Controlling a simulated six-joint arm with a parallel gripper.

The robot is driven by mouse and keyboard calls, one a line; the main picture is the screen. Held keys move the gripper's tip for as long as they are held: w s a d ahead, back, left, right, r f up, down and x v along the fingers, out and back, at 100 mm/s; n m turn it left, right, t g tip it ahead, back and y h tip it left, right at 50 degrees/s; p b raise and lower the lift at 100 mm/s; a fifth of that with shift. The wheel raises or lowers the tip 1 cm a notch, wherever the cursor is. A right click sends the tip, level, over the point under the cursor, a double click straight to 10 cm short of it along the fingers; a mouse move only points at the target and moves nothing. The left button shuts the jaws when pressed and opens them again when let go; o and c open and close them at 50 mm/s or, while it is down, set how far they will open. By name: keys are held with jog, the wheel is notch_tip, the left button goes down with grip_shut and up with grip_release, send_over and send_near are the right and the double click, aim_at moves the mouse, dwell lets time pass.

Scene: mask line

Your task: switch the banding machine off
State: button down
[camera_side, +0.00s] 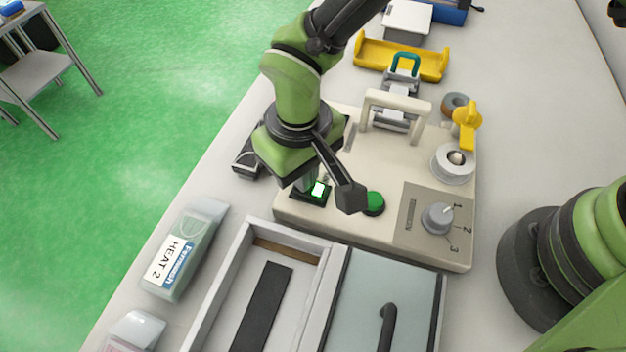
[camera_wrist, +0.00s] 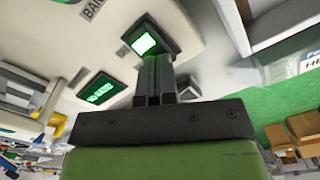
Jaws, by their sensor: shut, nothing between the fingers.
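The banding machine (camera_side: 345,165) is a cream box on the bench in the side view, with a cream arch on top. Its switch (camera_side: 319,189) is a small rocker in a dark frame near the left front corner, glowing white and green. It also glows in the wrist view (camera_wrist: 143,43). My gripper (camera_wrist: 153,60) is shut and empty, pointing at the switch. Its fingertips are at the near edge of the switch frame; I cannot tell whether they touch. In the side view, my wrist partly hides the fingers and the frame.
The machine top also carries a green button (camera_side: 374,203), a grey dial (camera_side: 437,218) marked 1 to 3, and a white roll (camera_side: 453,164). In front stand a light tray (camera_side: 226,285) and a grey lidded box (camera_side: 408,280). A HEAT 2 pack (camera_side: 183,250) lies left.

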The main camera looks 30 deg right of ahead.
jog(key=shift+f, duration=0.25)
jog(key=shift+r, duration=3.5)
